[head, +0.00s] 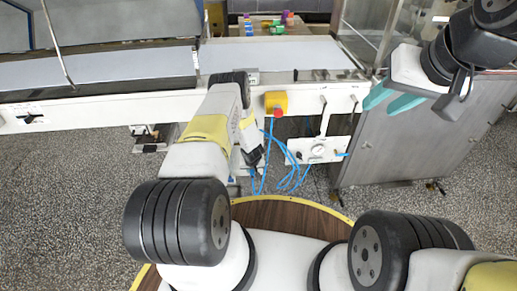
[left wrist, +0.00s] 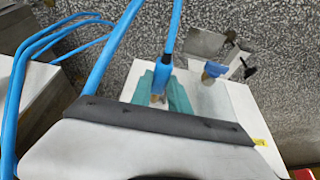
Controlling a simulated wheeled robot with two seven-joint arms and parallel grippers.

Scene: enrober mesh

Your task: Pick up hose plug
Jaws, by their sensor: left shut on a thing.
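The hose plug (left wrist: 162,76) is a blue hose end with a brass-coloured tip in the left wrist view. My left gripper (left wrist: 160,92) has its teal fingers shut on it, one on each side. The blue hose (left wrist: 175,22) runs up from the plug. In the head view my left arm reaches down in front of the machine, and the left fingertips are hard to make out there. My right gripper (head: 392,100) is open and empty at the upper right, beside the grey cabinet.
A white panel (left wrist: 240,105) lies beyond the plug, with a blue and brass fitting (left wrist: 213,72) on it. The grey cabinet (head: 415,140) stands right.

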